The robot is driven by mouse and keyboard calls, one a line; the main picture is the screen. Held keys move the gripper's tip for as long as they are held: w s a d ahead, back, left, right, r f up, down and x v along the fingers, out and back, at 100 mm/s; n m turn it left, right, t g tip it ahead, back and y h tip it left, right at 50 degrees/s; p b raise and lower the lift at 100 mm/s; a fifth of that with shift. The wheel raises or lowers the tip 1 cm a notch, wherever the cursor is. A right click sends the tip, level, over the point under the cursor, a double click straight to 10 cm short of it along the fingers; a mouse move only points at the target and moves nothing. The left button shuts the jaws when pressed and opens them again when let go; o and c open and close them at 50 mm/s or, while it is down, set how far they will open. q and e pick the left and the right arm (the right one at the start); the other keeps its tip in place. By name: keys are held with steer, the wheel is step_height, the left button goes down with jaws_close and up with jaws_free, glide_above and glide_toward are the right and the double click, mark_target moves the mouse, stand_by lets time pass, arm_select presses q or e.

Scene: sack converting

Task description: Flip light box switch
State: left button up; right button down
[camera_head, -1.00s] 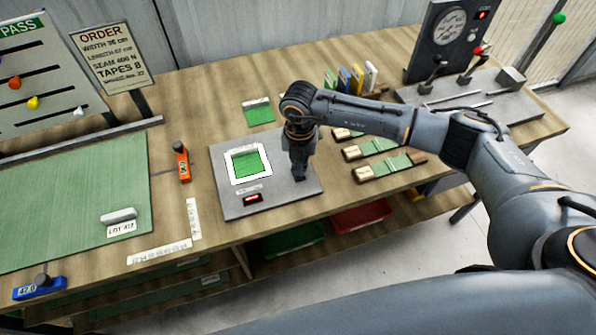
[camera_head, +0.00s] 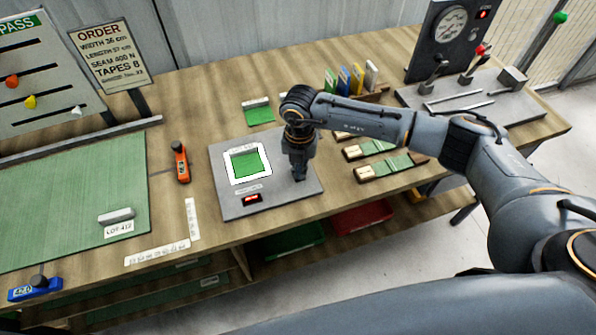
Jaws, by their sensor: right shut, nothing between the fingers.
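The light box (camera_head: 222,206) is a flat grey plate on the wooden bench. It bears a white-framed window (camera_head: 234,178) with a green swatch (camera_head: 247,163) in it. A small dark switch with a red lit mark (camera_head: 252,199) sits near its front edge under a small label. My right gripper (camera_head: 299,176) is shut and empty, pointing down over the right part of the light box, to the right of the switch and apart from it. Whether its tips touch the plate I cannot tell. My left gripper is not in view.
An orange-and-black tool (camera_head: 181,162) stands left of the light box. A green mat (camera_head: 70,195) with a lot card lies further left. Green strips with pale ends (camera_head: 390,167) lie to the right. A gauge panel (camera_head: 447,40) with levers stands at the back right.

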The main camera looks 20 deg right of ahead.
steer(key=shift+f, duration=0.2)
steer(key=shift+s+r, duration=0.1)
steer(key=shift+r+p, duration=0.6)
steer(key=shift+r, duration=0.25)
steer(key=shift+r+p, duration=1.6)
steer(key=shift+r, duration=1)
